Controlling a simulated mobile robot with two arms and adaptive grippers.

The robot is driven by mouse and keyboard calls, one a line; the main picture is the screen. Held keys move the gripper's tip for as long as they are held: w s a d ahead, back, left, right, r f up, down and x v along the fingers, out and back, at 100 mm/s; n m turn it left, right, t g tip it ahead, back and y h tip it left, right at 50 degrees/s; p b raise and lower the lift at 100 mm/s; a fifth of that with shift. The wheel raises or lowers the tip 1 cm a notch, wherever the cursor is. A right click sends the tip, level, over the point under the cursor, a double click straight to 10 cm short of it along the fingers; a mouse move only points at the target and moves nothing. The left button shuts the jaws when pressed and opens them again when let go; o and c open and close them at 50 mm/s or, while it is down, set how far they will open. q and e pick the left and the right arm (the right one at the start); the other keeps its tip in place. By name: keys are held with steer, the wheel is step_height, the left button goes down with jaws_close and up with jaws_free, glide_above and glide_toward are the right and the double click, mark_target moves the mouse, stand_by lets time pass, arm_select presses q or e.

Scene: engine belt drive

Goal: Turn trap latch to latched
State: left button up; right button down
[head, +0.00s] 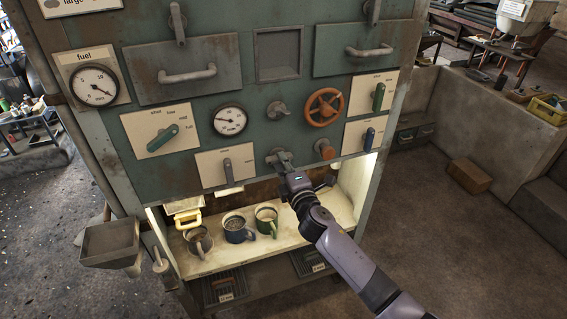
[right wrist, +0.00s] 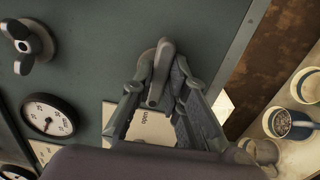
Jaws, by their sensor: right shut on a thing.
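The trap latch appears to be the grey metal lever (head: 281,156) near the lower edge of the green panel (head: 200,95). In the right wrist view the lever (right wrist: 160,72) stands out from a round base, between my fingers. My right gripper (head: 286,167) reaches it from below and right in the head view. In the right wrist view my right gripper (right wrist: 160,85) has its two fingers closed on the lever's sides. No latched mark can be read beside it. My left gripper is in neither view.
A dark lever (head: 227,166) on a cream plate is left of the latch, and an orange knob (head: 325,150) is right. Below, a lit shelf (head: 296,238) holds mugs, including a blue mug (head: 237,232) and a green mug (head: 266,222).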

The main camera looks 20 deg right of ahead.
steer(key=c, duration=1.6)
jaws_free()
steer(key=shift+a, duration=0.1)
steer(key=s, duration=1.2)
steer(key=shift+d, duration=0.25)
